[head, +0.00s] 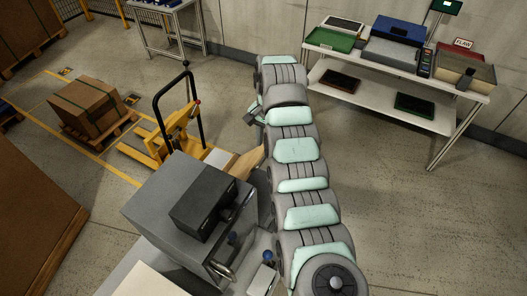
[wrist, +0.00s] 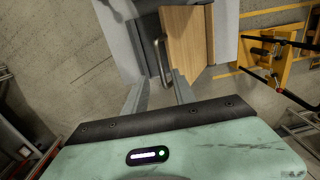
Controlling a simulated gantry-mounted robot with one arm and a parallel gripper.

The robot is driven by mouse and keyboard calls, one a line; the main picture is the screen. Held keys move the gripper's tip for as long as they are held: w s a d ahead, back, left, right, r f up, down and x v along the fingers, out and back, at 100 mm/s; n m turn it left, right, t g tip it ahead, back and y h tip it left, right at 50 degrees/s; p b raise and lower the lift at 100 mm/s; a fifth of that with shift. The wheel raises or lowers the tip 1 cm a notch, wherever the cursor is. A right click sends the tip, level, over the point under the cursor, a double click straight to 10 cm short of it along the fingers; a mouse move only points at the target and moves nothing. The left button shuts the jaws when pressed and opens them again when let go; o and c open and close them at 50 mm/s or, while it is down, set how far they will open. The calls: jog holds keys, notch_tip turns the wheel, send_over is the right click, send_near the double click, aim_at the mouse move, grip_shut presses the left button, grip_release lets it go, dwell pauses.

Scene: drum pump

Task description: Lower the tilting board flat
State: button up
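The tilting board is a light wooden board (wrist: 190,45) in the upper middle of the wrist view, with a curved metal handle (wrist: 163,62) at its left edge. In the head view, part of the wooden board (head: 247,163) shows tilted up behind the grey cabinet; my arm and the cabinet hide the rest. My gripper (wrist: 157,82) has its two grey fingers apart, with the handle in line with the gap between them. I cannot tell whether the fingers touch the handle or how deep it sits between them.
The grey cabinet (head: 165,205) with a black box (head: 203,198) on top stands close to my arm. A yellow pallet truck (head: 172,135) is behind it. A white shelf table (head: 390,62) with trays stands at the right. The floor between is clear.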

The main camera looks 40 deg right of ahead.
aim_at(265, 156)
jog(key=shift+w+f+p, duration=0.2)
jog(key=shift+f+p, duration=0.15)
jog(key=shift+f, duration=2.55)
grip_shut()
